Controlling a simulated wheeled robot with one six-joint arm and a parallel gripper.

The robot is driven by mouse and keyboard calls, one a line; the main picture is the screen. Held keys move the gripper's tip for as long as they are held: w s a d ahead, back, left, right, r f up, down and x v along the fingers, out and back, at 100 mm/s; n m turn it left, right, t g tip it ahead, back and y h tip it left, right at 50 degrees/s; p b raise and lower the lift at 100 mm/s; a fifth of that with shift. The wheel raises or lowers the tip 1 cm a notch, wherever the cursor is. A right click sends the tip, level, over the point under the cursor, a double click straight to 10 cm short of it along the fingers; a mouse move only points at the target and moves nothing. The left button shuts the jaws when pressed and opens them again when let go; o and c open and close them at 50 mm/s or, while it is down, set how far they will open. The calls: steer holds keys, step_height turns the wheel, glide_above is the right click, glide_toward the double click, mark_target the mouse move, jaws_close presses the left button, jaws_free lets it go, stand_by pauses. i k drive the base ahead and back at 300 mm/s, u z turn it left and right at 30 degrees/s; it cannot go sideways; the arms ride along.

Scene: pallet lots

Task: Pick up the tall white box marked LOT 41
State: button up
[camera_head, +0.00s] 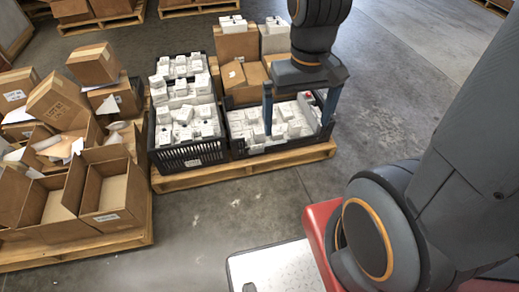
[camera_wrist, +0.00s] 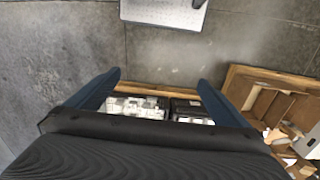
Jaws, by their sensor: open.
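Several small white boxes fill the right black crate (camera_head: 239,147) in the head view, such as the boxes (camera_head: 262,132) below my gripper. More white boxes (camera_head: 185,122) fill the left black crate (camera_head: 190,157). No lot marking is legible at this size, so I cannot tell which box is LOT 41. My gripper (camera_head: 298,129) is open and empty, pointing down over the right crate; its height above the boxes is unclear. In the wrist view, white boxes (camera_wrist: 137,108) show between the open fingers (camera_wrist: 159,79), partly hidden by the gripper body.
Both crates stand on a wooden pallet (camera_head: 250,171). Brown cartons (camera_head: 237,45) topped with small white boxes stand behind the right crate. A left pallet (camera_head: 75,252) holds open and tilted cartons.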

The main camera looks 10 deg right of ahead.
mark_target(164, 116)
steer(key=k, duration=0.6)
steer(key=u, duration=0.55)
steer(key=i, duration=1.65)
steer(key=z, duration=0.05)
